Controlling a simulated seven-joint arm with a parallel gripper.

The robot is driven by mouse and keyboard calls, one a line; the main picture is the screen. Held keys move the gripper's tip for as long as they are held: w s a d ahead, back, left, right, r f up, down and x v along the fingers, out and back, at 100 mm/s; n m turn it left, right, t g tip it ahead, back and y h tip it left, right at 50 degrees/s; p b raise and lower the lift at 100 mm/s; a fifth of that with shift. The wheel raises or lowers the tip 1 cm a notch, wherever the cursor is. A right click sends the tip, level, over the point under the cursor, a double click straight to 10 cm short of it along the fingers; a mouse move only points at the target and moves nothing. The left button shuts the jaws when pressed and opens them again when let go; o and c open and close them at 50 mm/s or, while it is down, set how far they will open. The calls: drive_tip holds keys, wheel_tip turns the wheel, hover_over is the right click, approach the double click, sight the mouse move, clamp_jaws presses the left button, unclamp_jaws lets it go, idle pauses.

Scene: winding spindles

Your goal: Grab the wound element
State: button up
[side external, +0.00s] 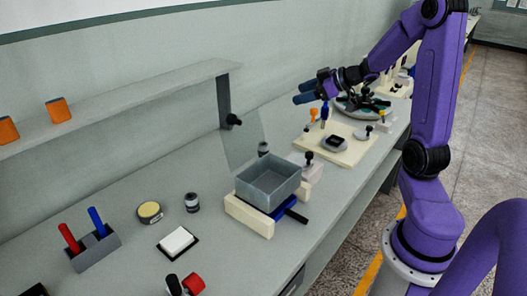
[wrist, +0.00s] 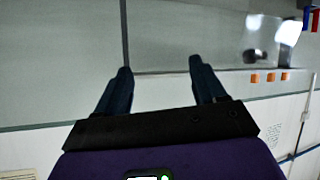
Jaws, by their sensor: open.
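My gripper (side external: 304,92) is raised above the bench, its two blue fingers pointing left in the side view. In the wrist view its fingers (wrist: 160,66) are spread apart with nothing between them. Below it is a cream board (side external: 350,157) with a dark square piece (side external: 334,142) and an upright orange-and-blue post (side external: 324,112). Behind them is a round grey fixture (side external: 350,108) with dark and green parts, partly hidden by my arm.
A grey open bin (side external: 270,183) with a clear upright panel (side external: 238,135) stands left of the board. A wall shelf (side external: 150,103) holds orange blocks (side external: 58,110). A pen holder (side external: 95,250), a yellow-topped disc (side external: 149,211) and a white pad (side external: 177,240) lie farther left.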

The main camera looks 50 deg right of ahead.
drive_tip(key=s+d+y, duration=0.1)
drive_tip(key=s+d, duration=0.2)
drive_tip(key=s, duration=0.1)
wheel_tip(320, 180, down, 14)
drive_tip(key=r, duration=0.1)
drive_tip(key=x, duration=1.8)
drive_tip(key=shift+s+a, duration=0.15)
drive_tip(key=shift+a, duration=0.1)
drive_tip(key=c, duration=1.2)
drive_tip(key=shift+o, duration=0.2)
drive_tip(key=shift+r, duration=0.15)
